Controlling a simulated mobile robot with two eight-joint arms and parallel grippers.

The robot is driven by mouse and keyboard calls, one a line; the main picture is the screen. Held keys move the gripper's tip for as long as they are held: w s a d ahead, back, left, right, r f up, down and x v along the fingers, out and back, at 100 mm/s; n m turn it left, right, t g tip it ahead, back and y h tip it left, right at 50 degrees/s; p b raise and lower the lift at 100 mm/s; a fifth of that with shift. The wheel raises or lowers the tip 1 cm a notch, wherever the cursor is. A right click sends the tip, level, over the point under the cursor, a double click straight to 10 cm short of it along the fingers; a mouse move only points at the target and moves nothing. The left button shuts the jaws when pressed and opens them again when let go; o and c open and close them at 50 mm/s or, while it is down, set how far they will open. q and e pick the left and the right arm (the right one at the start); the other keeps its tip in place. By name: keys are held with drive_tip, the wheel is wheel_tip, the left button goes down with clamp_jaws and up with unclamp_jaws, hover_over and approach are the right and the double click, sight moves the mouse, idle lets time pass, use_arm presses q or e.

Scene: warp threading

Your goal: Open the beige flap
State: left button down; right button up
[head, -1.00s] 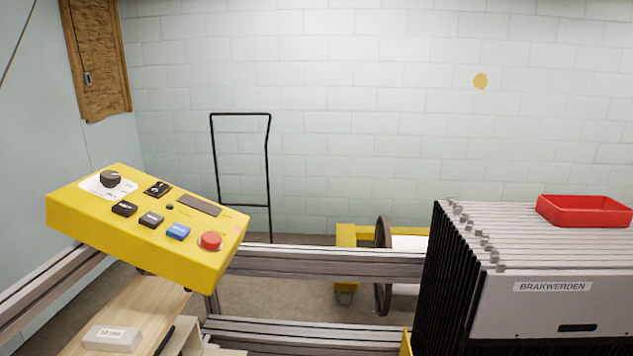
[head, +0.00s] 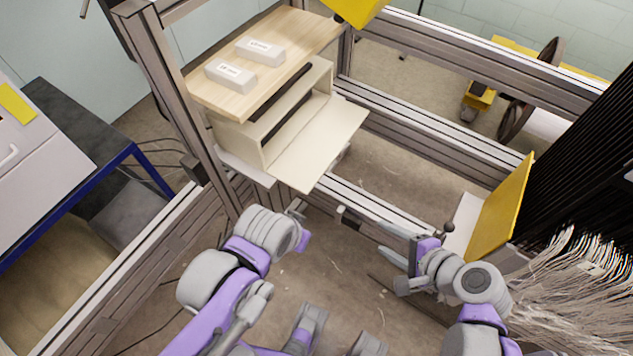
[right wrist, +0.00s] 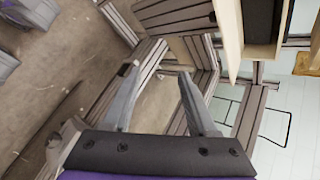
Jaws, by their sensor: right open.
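The beige flap (head: 318,142) is on the beige box (head: 240,140) under a wooden shelf in the head view. It is folded outward, and the box front is open with dark slots inside. My right gripper (head: 382,240) is open and empty, below and to the right of the flap, apart from it. In the right wrist view its two fingers (right wrist: 158,88) are spread with nothing between them. My left gripper (head: 302,224) is below the flap's near corner; its fingers are small and partly hidden by its wrist.
The wooden shelf (head: 265,65) holds two labelled pale blocks. Metal rails (head: 390,225) run below and behind the box. A yellow panel (head: 502,210) and loose pale threads (head: 570,280) are to the right. A blue-edged bench (head: 75,215) is at left.

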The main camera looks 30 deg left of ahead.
sight(314, 175)
use_arm(q)
wheel_tip(314, 175, down, 12)
drive_tip(key=b, duration=0.8)
drive_tip(key=shift+w+g, duration=0.3)
drive_tip(key=shift+w, duration=0.05)
use_arm(e)
drive_tip(key=w+a+f+m+y, duration=0.1)
drive_tip(key=w+a+m+y, duration=0.1)
drive_tip(key=a, duration=0.5)
drive_tip(key=w+a+f+m+y, duration=0.1)
drive_tip(key=w+a+m+y, duration=0.2)
drive_tip(key=a+m, duration=0.2)
drive_tip(key=w+a+m+y, duration=0.3)
drive_tip(key=a+m, duration=0.1)
drive_tip(key=a, duration=0.6)
drive_tip(key=shift+w+f+t+y, duration=0.2)
drive_tip(key=shift+f+t+y, duration=0.1)
drive_tip(key=shift+f, duration=0.1)
clamp_jaws()
